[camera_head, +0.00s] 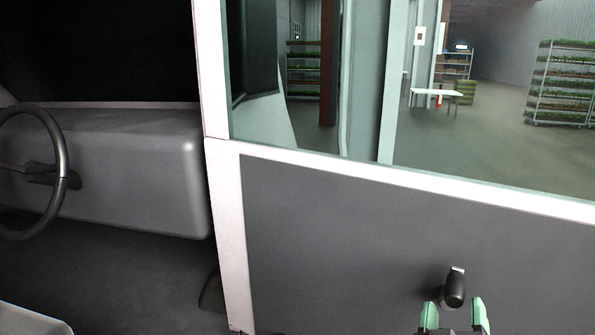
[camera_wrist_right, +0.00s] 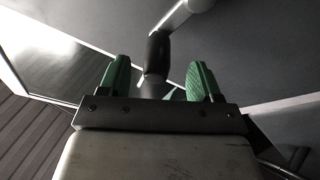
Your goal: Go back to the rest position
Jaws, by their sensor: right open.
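My right gripper (camera_head: 455,318) is at the bottom right of the head view, with two green fingers apart. A black door handle (camera_head: 455,288) on the grey door panel (camera_head: 370,230) shows just above and between the fingertips. In the right wrist view my right gripper (camera_wrist_right: 158,80) is open, and the dark handle (camera_wrist_right: 156,52) with its pale lever stands between and beyond the fingers. Whether a finger touches the handle cannot be told. My left gripper is in neither view.
The white-framed door (camera_head: 228,200) with a window fills the right. A cab with a steering wheel (camera_head: 62,170) and grey dashboard (camera_head: 140,165) is at left. Through the glass are plant racks (camera_head: 560,85) and a white table (camera_head: 435,92) on open floor.

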